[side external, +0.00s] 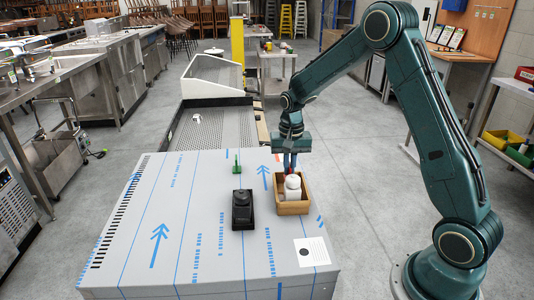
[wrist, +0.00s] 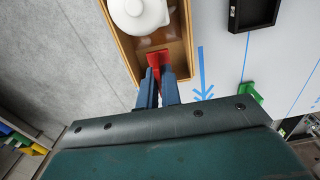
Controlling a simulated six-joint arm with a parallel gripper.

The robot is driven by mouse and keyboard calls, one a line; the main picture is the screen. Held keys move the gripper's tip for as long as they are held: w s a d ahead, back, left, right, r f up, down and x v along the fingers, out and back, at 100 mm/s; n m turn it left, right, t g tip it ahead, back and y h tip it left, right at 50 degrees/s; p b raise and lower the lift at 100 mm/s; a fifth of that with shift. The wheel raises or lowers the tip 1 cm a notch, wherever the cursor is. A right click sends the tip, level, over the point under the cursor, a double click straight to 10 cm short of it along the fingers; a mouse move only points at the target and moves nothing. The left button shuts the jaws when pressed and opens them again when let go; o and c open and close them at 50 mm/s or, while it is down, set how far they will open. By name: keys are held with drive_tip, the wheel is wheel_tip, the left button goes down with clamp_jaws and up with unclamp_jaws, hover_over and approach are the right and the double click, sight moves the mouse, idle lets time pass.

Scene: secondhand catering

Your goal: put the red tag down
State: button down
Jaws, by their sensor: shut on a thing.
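My gripper (side external: 290,165) is shut on the red tag, its blue fingers pointing down at the far end of a wooden box (side external: 292,209). In the wrist view the red tag (wrist: 154,58) sticks out past the fingertips (wrist: 159,74). It shows over the inside of the box (wrist: 122,45), near one end wall. In the side view the tag is mostly hidden by the fingers and a white lidded pot (side external: 292,188). The white pot (wrist: 138,14) stands inside the box, apart from the tag. I cannot tell whether the tag touches the box floor.
A black tray (side external: 243,222) with a dark object on it stands left of the box. A small green object (side external: 237,166) stands behind that tray. The grey table (side external: 150,215) with blue markings is mostly clear on its left. A white card (side external: 311,252) lies at front right.

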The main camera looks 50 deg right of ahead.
drive_tip(key=shift+f, duration=1.65)
drive_tip(key=shift+f, duration=0.15)
drive_tip(key=c, duration=1.6)
unclamp_jaws()
wheel_tip(320, 180, up, 12)
drive_tip(key=shift+f, duration=0.1)
drive_tip(key=shift+r, duration=0.3)
